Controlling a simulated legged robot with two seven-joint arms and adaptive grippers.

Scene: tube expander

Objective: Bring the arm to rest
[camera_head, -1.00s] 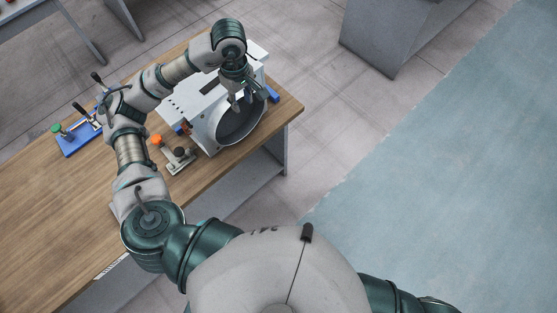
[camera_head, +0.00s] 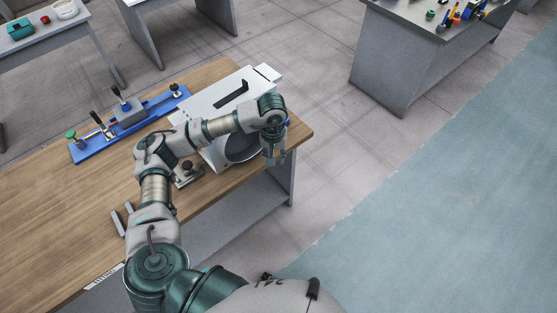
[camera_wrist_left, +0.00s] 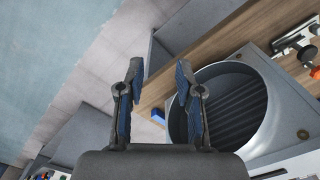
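My left arm reaches from the bottom of the head view over the wooden table. My left gripper (camera_head: 274,155) hangs at the table's right front edge, beside the round opening of the white machine (camera_head: 215,97). In the left wrist view the two fingers of the gripper (camera_wrist_left: 157,90) are apart with nothing between them. The machine's dark round drum opening (camera_wrist_left: 232,103) lies just right of the fingers there. My arm hides part of the machine in the head view. My right gripper is not in view.
The wooden table (camera_head: 65,187) carries a blue clamp fixture (camera_head: 93,150) at its back and two small grey bars (camera_head: 119,222) in front. A small metal fixture with a dark knob (camera_head: 187,170) stands by the machine. Open floor (camera_head: 330,150) lies to the right.

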